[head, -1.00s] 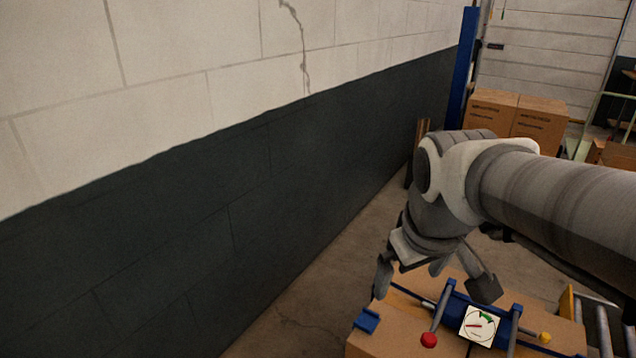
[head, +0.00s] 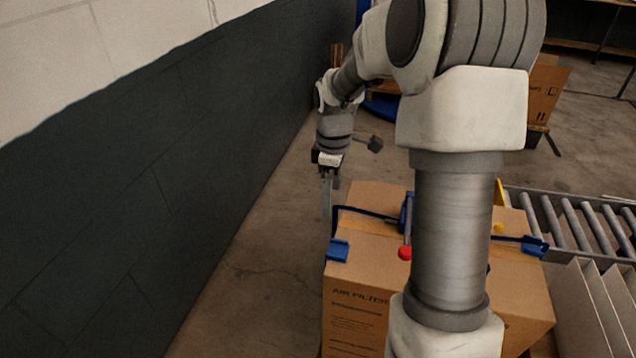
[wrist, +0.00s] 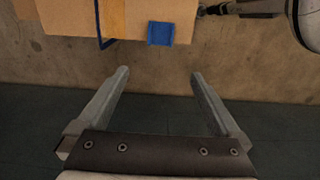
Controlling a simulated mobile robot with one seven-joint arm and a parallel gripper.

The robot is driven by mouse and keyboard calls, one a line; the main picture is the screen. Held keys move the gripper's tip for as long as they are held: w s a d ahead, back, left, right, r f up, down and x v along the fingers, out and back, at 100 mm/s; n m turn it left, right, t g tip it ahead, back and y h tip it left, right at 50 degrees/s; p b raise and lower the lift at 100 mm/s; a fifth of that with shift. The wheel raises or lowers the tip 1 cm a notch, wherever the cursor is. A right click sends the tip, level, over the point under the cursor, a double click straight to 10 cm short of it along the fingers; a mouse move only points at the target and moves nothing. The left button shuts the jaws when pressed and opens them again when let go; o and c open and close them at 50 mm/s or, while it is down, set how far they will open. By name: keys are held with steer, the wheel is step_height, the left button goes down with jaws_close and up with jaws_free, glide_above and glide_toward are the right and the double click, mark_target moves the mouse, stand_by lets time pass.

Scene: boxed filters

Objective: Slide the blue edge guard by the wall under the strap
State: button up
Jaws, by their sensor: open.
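The blue edge guard by the wall (head: 338,250) sits on the top wall-side edge of the cardboard box (head: 375,270). In the wrist view this guard (wrist: 160,33) is at the box edge, beside the dark blue strap (wrist: 98,22) and apart from it. The strap (head: 365,212) crosses the box top and bends down over the wall-side edge, where it looks a little loose. My gripper (head: 328,200) points down between wall and box, beyond the guard. In the wrist view my gripper (wrist: 160,74) is open and empty, with the guard ahead of its fingertips.
A tensioner with a red knob (head: 405,253) lies on the box top, partly hidden by my arm. Another blue guard (head: 533,246) is at the right edge. A roller conveyor (head: 570,220) stands right. Floor is free between box and dark wall (head: 130,230).

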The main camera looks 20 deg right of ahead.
mark_target(330, 249)
step_height(330, 249, down, 18)
steer(key=b, duration=0.3)
steer(key=shift+r, duration=0.25)
steer(key=c, duration=1.3)
steer(key=shift+w+d, duration=0.1)
